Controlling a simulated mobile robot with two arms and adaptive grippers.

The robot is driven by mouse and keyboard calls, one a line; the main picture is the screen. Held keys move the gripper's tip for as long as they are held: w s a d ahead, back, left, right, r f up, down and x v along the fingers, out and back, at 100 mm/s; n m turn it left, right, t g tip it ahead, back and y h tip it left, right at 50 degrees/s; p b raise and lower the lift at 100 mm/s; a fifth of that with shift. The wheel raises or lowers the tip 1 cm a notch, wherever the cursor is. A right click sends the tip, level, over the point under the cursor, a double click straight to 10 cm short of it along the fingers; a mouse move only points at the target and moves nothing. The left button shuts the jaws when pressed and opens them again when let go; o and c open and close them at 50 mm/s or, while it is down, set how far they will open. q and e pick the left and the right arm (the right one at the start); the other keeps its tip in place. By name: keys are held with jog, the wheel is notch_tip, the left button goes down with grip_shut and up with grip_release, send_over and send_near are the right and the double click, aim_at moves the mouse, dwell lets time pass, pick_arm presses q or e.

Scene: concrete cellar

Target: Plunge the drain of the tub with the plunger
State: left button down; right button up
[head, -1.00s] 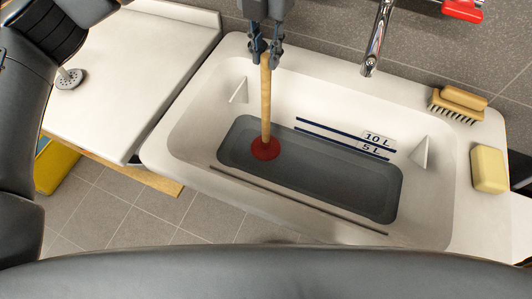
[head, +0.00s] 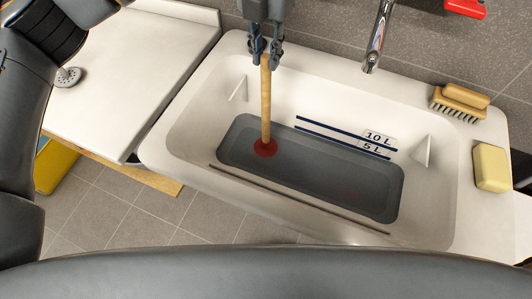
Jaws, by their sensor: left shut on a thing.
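My left gripper (head: 264,50) is shut on the upper part of the plunger's wooden handle, above the tub's back left part. The plunger (head: 265,105) stands nearly upright, its red cup (head: 265,147) over the left part of the dark grey area in the tub. The white tub (head: 190,130) has line marks labelled 10 L and 5 L on its back inner wall. The drain is not visible; I cannot tell whether the cup covers it or touches the bottom. I cannot tell whether the grey area is water or floor. My right gripper is not in view.
A chrome tap (head: 378,40) hangs over the tub's back edge. A brush (head: 459,103) and a yellow sponge or soap block (head: 491,167) lie on the right rim. A white counter (head: 130,90) with a round grey strainer-like piece (head: 68,77) adjoins at left.

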pick_arm(q)
jog(key=shift+f, duration=0.3)
jog(key=shift+r, duration=0.65)
dwell(1.4)
notch_tip(320, 180, up, 7)
jog(key=p, duration=0.4)
jog(key=shift+r, duration=0.2)
notch_tip(320, 180, up, 7)
jog(key=p, duration=0.4)
jog(key=shift+p, duration=0.4)
jog(key=shift+r, duration=0.15)
